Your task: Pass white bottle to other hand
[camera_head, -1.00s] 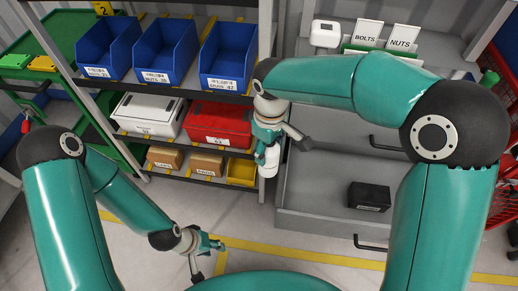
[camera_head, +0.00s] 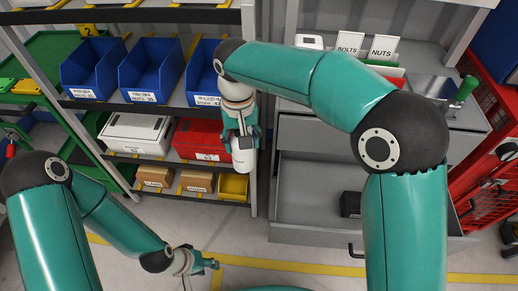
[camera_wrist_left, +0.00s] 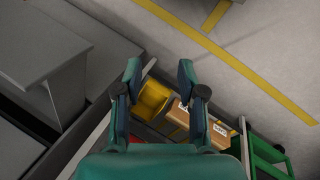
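The white bottle (camera_head: 243,160) hangs roughly upright in my right gripper (camera_head: 241,138), in front of the shelf's right post. The fingers are around its upper part, which they partly hide. My left gripper (camera_head: 213,264) is lower and to the left of the bottle, above the floor, and apart from it. The left wrist view shows the left gripper (camera_wrist_left: 160,70) with its two fingers spread and nothing between them. The bottle does not show in the left wrist view.
A shelf holds blue bins (camera_head: 150,68), a white case (camera_head: 136,133), a red case (camera_head: 203,140), cardboard boxes (camera_head: 197,181) and a yellow bin (camera_head: 234,187). An open grey drawer (camera_head: 305,200) with a black box (camera_head: 350,204) is at right. A red mesh cart (camera_head: 485,180) stands far right.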

